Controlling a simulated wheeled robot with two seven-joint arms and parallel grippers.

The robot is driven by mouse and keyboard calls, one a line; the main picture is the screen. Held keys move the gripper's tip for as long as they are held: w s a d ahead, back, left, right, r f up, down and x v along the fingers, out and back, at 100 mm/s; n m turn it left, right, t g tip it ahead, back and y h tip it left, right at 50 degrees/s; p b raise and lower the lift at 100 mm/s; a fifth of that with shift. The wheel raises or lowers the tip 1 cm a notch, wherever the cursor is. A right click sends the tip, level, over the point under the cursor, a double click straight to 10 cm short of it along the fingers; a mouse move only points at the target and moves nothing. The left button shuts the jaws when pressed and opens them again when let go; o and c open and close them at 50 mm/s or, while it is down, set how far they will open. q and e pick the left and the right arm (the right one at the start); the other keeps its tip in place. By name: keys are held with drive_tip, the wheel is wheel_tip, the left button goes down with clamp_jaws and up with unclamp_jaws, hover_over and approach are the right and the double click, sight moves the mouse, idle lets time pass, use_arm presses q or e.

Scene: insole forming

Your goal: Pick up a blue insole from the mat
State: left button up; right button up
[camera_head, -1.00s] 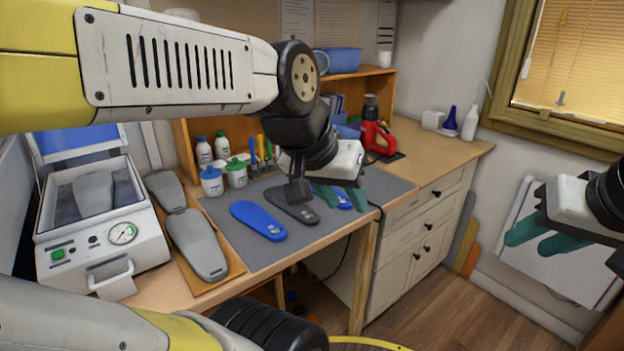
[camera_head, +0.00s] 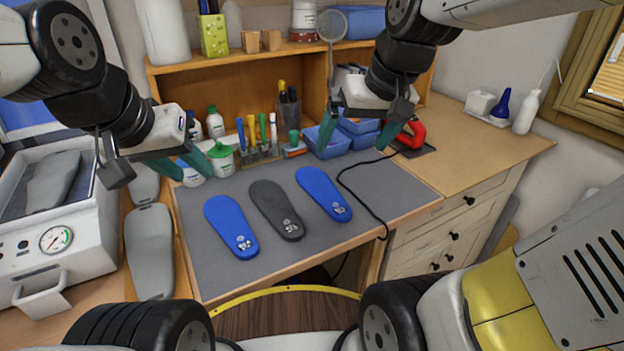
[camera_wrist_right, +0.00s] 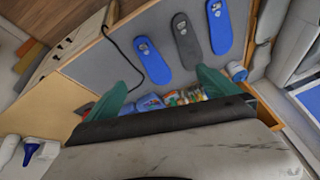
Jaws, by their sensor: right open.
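Two blue insoles lie flat on the grey mat (camera_head: 300,240), one on the left (camera_head: 231,226) and one on the right (camera_head: 324,194). A dark grey insole (camera_head: 277,209) lies between them. My right gripper (camera_head: 357,143) is open and empty, above the back of the mat behind the right blue insole. In the right wrist view its fingers (camera_wrist_right: 160,95) are spread, and the nearest insole is a blue one (camera_wrist_right: 152,62). My left gripper (camera_head: 197,174) is open and empty, over the mat's back left corner, behind the left blue insole.
A press machine with a gauge (camera_head: 55,240) and grey insole forms (camera_head: 149,250) stand left. Bottles, a pen holder (camera_head: 260,150) and blue bins (camera_head: 330,140) line the back. A black cable (camera_head: 365,205) crosses the mat's right side. The mat's front is clear.

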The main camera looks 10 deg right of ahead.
drive_tip(key=w+a+f+n+g, duration=0.15)
drive_tip(key=w+f, duration=0.35)
drive_tip(key=w, duration=0.5)
drive_tip(key=g+h, duration=0.2)
drive_tip(key=g, duration=0.1)
hover_over(322, 190)
wheel_tip(322, 190, down, 10)
drive_tip(key=f, duration=0.1)
drive_tip(key=shift+n, duration=0.45)
wheel_tip(322, 190, down, 7)
drive_tip(key=shift+w+d+f, duration=0.1)
drive_tip(key=shift+f, duration=0.3)
